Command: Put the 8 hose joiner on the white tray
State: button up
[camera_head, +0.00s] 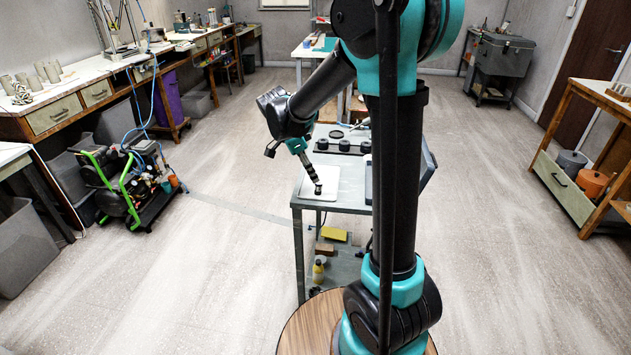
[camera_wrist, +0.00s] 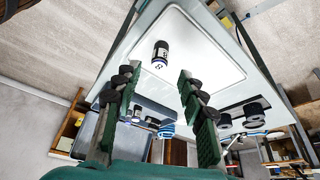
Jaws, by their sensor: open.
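The white tray (camera_head: 334,184) lies on the near left part of the grey cart top, and it fills the upper middle of the wrist view (camera_wrist: 205,55). A small dark cylindrical piece with a white marked band, seemingly the hose joiner (camera_wrist: 160,54), is on the tray in the wrist view; its mark is too small to read surely. My gripper (camera_wrist: 155,74) is open, its two fingers apart with nothing between them, and the joiner shows just beyond the fingertips. In the head view my gripper (camera_head: 316,183) points down over the tray, and its tip hides contact there.
Several dark round pieces (camera_head: 344,146) stand in a row farther back on the cart. A dark tray-like edge (camera_head: 368,180) lies right of the white tray, partly behind my arm. A yellow item (camera_head: 333,233) is on the lower shelf.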

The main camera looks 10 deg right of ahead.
jog(key=v, duration=0.5)
jog(key=s+d+f+n+t+y, duration=0.1)
jog(key=s+d+f+n, duration=0.2)
jog(key=s, duration=0.4)
jog(key=s+d+f+n+t+y, duration=0.1)
jog(key=s+d+f+n+y, duration=0.1)
jog(key=s+f+n, duration=0.3)
jog(key=s+d+f+n+t+y, duration=0.1)
jog(key=s+d+f+n, duration=0.2)
jog(key=s+n, duration=0.5)
jog(key=shift+s+d+f, duration=0.3)
jog(key=shift+s+f, duration=0.1)
jog(key=shift+f, duration=0.1)
